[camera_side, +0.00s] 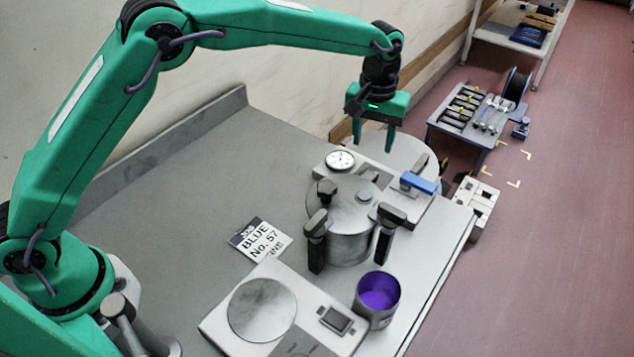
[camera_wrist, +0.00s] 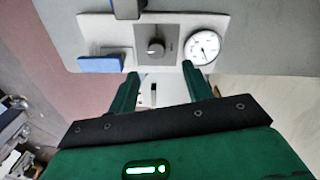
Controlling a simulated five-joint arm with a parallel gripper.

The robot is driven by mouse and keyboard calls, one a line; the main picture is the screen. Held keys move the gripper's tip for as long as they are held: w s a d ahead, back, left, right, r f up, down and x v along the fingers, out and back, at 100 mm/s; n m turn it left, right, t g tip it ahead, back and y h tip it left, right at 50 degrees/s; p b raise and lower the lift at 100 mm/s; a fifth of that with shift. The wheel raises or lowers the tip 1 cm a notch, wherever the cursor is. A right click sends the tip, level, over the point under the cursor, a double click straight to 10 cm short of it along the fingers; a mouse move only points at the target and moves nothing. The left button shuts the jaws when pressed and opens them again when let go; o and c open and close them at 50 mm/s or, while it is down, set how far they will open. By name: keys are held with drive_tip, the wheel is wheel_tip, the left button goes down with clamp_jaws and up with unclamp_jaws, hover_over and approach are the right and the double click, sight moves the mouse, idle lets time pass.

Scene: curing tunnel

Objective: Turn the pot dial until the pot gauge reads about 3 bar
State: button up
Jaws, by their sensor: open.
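The pot dial is a small dark knob (camera_wrist: 155,47) on a grey square plate in the wrist view. In the side view the knob (camera_side: 367,171) shows behind the pot. The round white pot gauge (camera_wrist: 203,47) is right of the dial in the wrist view. In the side view the gauge (camera_side: 340,160) is left of it. Its dark needle is too small to read in bar. My gripper (camera_side: 374,146) points down above the panel, its fingers apart and empty. In the wrist view the fingertips (camera_wrist: 160,72) lie just below the dial, not touching it.
The metal pot (camera_side: 350,222) with black clamps stands in front of the panel. A blue-handled lever (camera_side: 419,183) sits right of the dial. A purple-filled cup (camera_side: 378,297), a scale (camera_side: 262,309) and a label card (camera_side: 262,240) are nearer. The bench (camera_side: 185,190) is clear at left.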

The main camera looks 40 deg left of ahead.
sight(372, 167)
drive_tip(key=shift+d+f, duration=0.2)
drive_tip(key=shift+f, duration=0.1)
drive_tip(key=shift+w+d+f, duration=0.1)
drive_tip(key=shift+d+f, duration=0.05)
drive_tip(key=shift+f, duration=3.65)
drive_tip(key=shift+c, duration=0.4)
drive_tip(key=c, duration=0.9)
